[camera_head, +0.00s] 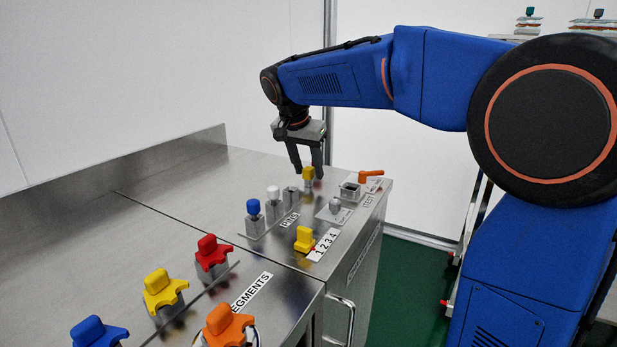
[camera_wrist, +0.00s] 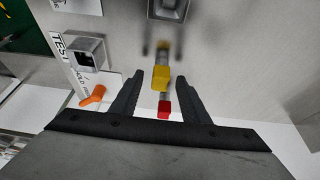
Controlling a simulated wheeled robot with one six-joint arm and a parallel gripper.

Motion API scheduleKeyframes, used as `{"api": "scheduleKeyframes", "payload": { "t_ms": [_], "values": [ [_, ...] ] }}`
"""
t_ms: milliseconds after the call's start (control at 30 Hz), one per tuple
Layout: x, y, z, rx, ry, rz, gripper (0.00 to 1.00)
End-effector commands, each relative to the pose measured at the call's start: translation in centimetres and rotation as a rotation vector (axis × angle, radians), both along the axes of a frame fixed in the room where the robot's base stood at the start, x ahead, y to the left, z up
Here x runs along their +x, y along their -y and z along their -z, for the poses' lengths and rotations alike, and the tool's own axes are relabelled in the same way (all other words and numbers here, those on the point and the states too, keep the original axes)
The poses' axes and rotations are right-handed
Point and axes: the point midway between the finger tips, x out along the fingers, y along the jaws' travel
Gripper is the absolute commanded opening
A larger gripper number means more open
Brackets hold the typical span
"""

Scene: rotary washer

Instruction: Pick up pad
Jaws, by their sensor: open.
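A small yellow piece (camera_head: 308,173) with a red piece (camera_head: 318,184) by it stands at the far end of a row of holders on the steel bench. It is likely the pad, but I cannot be sure. My gripper (camera_head: 309,176) points down over it, open, with its fingertips around the yellow piece's height. In the wrist view the yellow piece (camera_wrist: 161,78) lies between the two open fingers, with gaps on both sides. The red piece (camera_wrist: 164,110) shows nearer the palm. I cannot tell whether a finger touches either.
Blue (camera_head: 253,207) and white (camera_head: 273,192) topped pieces and a grey holder (camera_head: 291,195) stand in the same row. An orange lever (camera_head: 370,176) and square socket (camera_head: 350,190) are to the right. Yellow block (camera_head: 304,239) and colored segments (camera_head: 165,292) stand nearer.

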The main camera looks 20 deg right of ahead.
Motion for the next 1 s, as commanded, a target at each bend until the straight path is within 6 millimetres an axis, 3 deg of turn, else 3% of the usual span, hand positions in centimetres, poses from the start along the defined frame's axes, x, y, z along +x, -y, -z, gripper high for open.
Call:
{"api": "scheduleKeyframes", "payload": {
  "t_ms": [333, 500, 533, 833, 1000],
  "values": [
    [0.2, 0.2, 0.8, 0.0, 0.0, 0.0, 0.42],
    [0.2, 0.2, 0.7, 0.0, 0.0, 0.0, 0.04],
    [0.2, 0.2, 0.7, 0.0, 0.0, 0.0, 0.0],
    [0.2, 0.2, 0.6, 0.0, 0.001, 0.0, 0.0],
    [0.3, 0.2, -1.2, 0.0, 0.003, -0.001, 0.0]
  ]
}}
